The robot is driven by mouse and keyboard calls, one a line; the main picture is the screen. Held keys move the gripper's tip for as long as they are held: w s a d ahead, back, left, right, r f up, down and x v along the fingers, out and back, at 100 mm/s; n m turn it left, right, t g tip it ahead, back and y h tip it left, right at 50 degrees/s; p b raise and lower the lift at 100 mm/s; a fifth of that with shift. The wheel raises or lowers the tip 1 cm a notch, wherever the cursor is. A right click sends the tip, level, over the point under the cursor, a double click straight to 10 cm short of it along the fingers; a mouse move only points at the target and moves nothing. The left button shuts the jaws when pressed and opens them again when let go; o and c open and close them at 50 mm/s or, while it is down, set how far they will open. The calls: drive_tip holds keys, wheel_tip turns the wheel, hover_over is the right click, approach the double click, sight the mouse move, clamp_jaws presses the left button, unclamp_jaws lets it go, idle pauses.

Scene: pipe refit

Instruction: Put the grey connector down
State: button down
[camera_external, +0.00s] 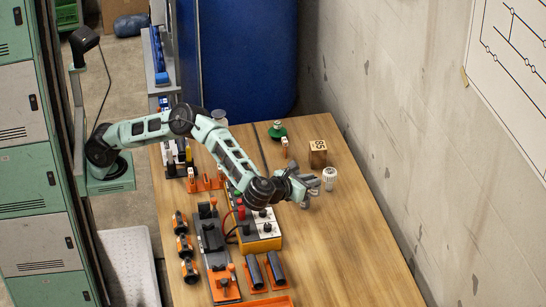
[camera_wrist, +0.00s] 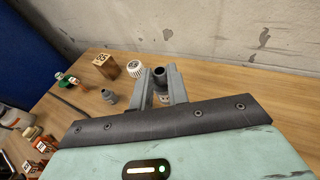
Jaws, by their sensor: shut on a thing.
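The grey connector (camera_wrist: 159,76) sits between the two fingers of my gripper (camera_wrist: 161,90) in the wrist view. It is a dark grey tube with its open round end showing, and the fingers are shut on it. In the external view my gripper (camera_external: 305,190) is low over the right part of the wooden table. The connector is hard to make out there. Whether its lower end touches the table cannot be told.
A white ribbed cap (camera_external: 329,178) stands close to my gripper, with a wooden block (camera_external: 318,155) behind it. A grey fitting (camera_wrist: 108,96) stands to the left in the wrist view. A green-based item (camera_external: 277,131) is farther back. The table's front right (camera_external: 350,260) is clear.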

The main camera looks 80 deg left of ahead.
wheel_tip(320, 180, down, 13)
drive_tip(key=shift+a+r, duration=0.1)
drive_tip(key=shift+r, duration=0.1)
idle(0.3)
drive_tip(key=shift+f+b, duration=0.35)
drive_tip(key=shift+b, duration=0.1)
drive_tip(key=shift+f+b, duration=0.25)
drive_tip(key=shift+b, duration=0.15)
drive_tip(key=c, duration=1.4)
unclamp_jaws()
drive_tip(key=shift+o, duration=0.2)
